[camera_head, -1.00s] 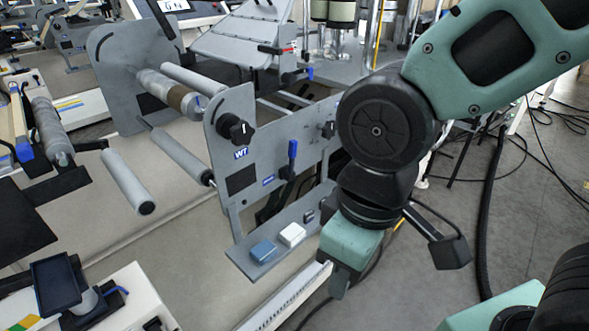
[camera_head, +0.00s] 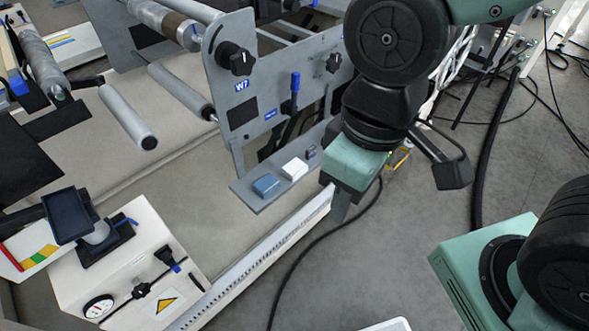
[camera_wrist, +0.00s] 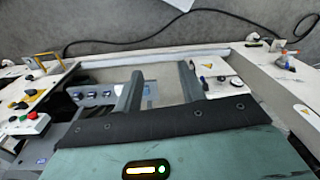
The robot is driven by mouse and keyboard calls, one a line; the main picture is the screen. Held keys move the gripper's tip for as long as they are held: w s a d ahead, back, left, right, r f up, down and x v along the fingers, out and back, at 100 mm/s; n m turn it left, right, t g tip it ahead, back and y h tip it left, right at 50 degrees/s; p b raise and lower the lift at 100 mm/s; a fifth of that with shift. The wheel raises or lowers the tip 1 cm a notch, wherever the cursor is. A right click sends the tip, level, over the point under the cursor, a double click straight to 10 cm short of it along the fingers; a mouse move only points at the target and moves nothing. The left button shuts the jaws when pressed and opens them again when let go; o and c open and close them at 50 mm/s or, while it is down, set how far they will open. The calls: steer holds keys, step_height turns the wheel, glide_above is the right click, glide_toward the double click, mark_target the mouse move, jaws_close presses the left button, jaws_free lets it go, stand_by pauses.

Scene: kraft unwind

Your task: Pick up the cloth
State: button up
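A small blue pad (camera_head: 265,186), which looks like a folded cloth, lies on the grey shelf (camera_head: 252,201) at the machine's foot. A white block (camera_head: 294,168) lies beside it to the right; I cannot tell whether it is cloth too. My gripper (camera_head: 340,208) points down to the right of the shelf, apart from both pieces. In the wrist view my gripper (camera_wrist: 160,72) has its two fingers spread, with nothing held between them.
The upright grey machine plate (camera_head: 262,95) with knobs and a blue-handled lever (camera_head: 294,88) stands behind the shelf. A white rail (camera_head: 262,270) runs along the front. A white unit with a gauge (camera_head: 98,306) is at lower left. A black cable crosses the open floor (camera_head: 400,240) on the right.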

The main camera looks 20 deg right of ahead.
stand_by(0.4)
steer(key=o, duration=0.7)
steer(key=shift+w+f, duration=0.2)
steer(key=shift+f, duration=0.1)
steer(key=o, duration=0.4)
steer(key=w+f+t+b, duration=0.1)
steer(key=w+f, duration=0.2)
steer(key=w+f+t+y+b, duration=0.1)
steer(key=w+f+b, duration=0.1)
steer(key=w+f, duration=0.2)
steer(key=w+f+t+b, duration=0.1)
steer(key=w+f, duration=0.2)
steer(key=w, duration=0.1)
steer(key=shift+w+f+m+y, duration=0.1)
steer(key=shift+f+m+y, duration=0.05)
steer(key=shift+m+y, duration=0.25)
steer(key=t+y+b, duration=0.4)
steer(key=t+b, duration=0.5)
steer(key=b, duration=0.1)
glide_toward(296, 168)
steer(key=shift+m, duration=0.4)
steer(key=shift+b+x, duration=0.6)
steer(key=shift+x, duration=4.85)
